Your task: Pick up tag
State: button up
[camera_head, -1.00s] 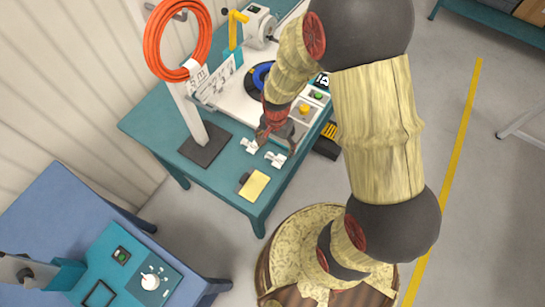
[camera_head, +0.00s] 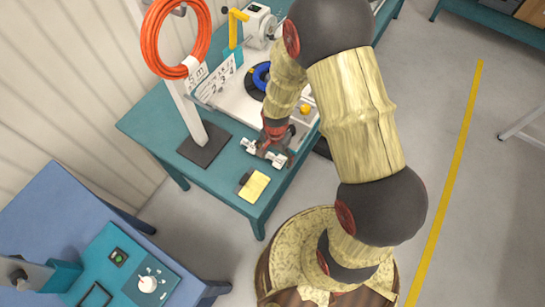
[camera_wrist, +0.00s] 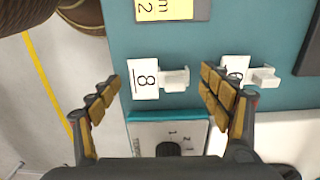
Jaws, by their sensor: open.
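Two small white tags lie on the teal table. One tag (camera_wrist: 146,78), marked "8", has a white clip (camera_wrist: 175,80) beside it; it shows in the head view (camera_head: 279,160) below my gripper. The other tag (camera_wrist: 236,66), its mark partly hidden by my right finger, has its own clip (camera_wrist: 264,77); it is to the left in the head view (camera_head: 248,146). My gripper (camera_wrist: 160,82) is open and empty, its fingers on either side of the "8" tag. In the head view my gripper (camera_head: 272,149) is close over the tags; contact cannot be told.
A yellow card (camera_head: 256,185) with a dark block lies near the table's front edge. A dial box (camera_wrist: 168,138) sits close by in the wrist view. A stand with an orange cable coil (camera_head: 176,40) rises at left. A blue reel (camera_head: 261,77) is behind.

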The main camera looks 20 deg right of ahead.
aim_at(275, 158)
jog(key=shift+c, duration=1)
jog(key=c, duration=0.7)
jog(key=shift+c, duration=0.2)
jog(key=shift+r, duration=0.45)
notch_tip(275, 158, up, 2)
jog(key=shift+r+p, duration=0.15)
jog(key=shift+p, duration=0.3)
jog(key=s+d+r+p, duration=0.1)
jog(key=s+r+p, duration=0.1)
jog(key=s+r, duration=0.7)
jog(key=s, duration=0.5)
jog(key=shift+d+r+p, duration=0.25)
jog(key=shift+r+p, duration=0.15)
